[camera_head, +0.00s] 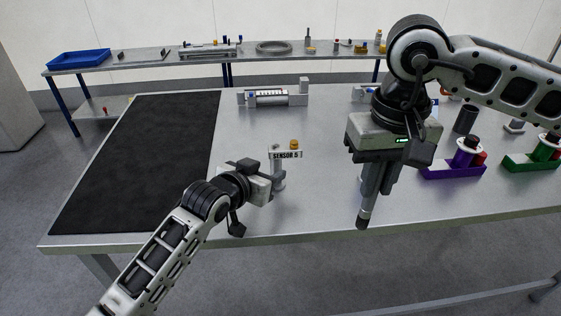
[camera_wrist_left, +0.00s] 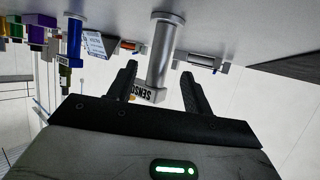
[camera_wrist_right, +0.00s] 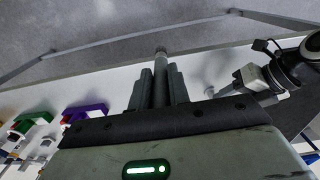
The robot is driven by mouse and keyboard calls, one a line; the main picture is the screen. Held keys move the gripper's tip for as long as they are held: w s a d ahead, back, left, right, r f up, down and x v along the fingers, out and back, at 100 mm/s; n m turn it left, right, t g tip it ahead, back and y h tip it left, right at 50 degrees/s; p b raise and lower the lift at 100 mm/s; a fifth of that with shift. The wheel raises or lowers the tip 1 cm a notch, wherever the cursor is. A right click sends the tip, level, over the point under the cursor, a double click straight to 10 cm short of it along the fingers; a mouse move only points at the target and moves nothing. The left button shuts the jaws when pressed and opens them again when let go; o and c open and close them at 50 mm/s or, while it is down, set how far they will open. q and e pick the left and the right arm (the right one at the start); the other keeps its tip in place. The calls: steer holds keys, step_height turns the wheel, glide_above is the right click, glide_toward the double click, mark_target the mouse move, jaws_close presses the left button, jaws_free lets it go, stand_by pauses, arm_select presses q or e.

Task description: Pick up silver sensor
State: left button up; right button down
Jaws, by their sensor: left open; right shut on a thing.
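My left gripper (camera_head: 272,187) is at the sensor. In the left wrist view the silver cylinder (camera_wrist_left: 167,42) stands between the two open fingers of the left gripper (camera_wrist_left: 160,80), with a visible gap on each side; part of the label shows there too. My right gripper (camera_head: 371,185) points down over the table's front edge. It is shut on a grey rod (camera_wrist_right: 160,65) with a dark round tip (camera_head: 362,218).
A black mat (camera_head: 140,160) covers the table's left part. A metal fixture (camera_head: 272,97) stands at the back. A purple holder (camera_head: 455,170) and a green holder (camera_head: 530,160) stand at the right. A rear bench carries a blue tray (camera_head: 79,58). The table between mat and sensor is clear.

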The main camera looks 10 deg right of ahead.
mark_target(273, 169)
arm_select(q)
steer(key=shift+f+x, duration=0.15)
steer(key=shift+x, duration=1.25)
steer(key=shift+f+x, duration=0.1)
steer(key=shift+x, duration=1.3)
steer(key=shift+s, duration=0.15)
jaws_close()
steer(key=shift+r, duration=0.1)
